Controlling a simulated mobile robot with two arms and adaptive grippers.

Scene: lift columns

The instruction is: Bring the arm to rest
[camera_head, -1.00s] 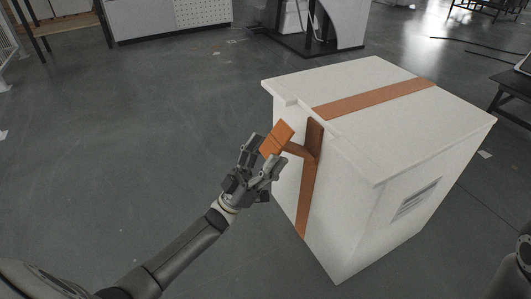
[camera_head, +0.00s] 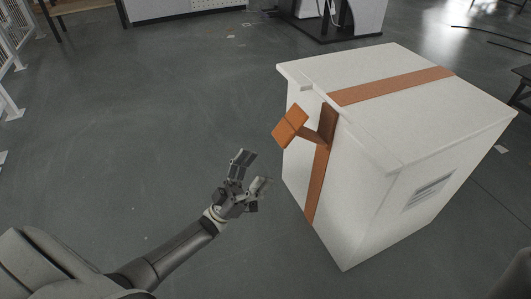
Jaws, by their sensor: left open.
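My left gripper (camera_head: 250,178) is open and empty. It is at the end of my left arm (camera_head: 175,254), which comes in from the lower left. The gripper is over the grey floor, to the left of a large white box (camera_head: 375,180) and apart from it. An orange-brown strap (camera_head: 395,86) runs over the box top and down its near side. A squarish orange-brown tab (camera_head: 290,128) sticks out from the strap on that side, above and to the right of my gripper. My right gripper is out of view.
Grey floor (camera_head: 130,130) is free to the left of the box. Machinery (camera_head: 340,18) and a pale cabinet (camera_head: 170,8) stand at the back. A dark table (camera_head: 522,88) is at the right edge. A white fence (camera_head: 12,40) is at the far left.

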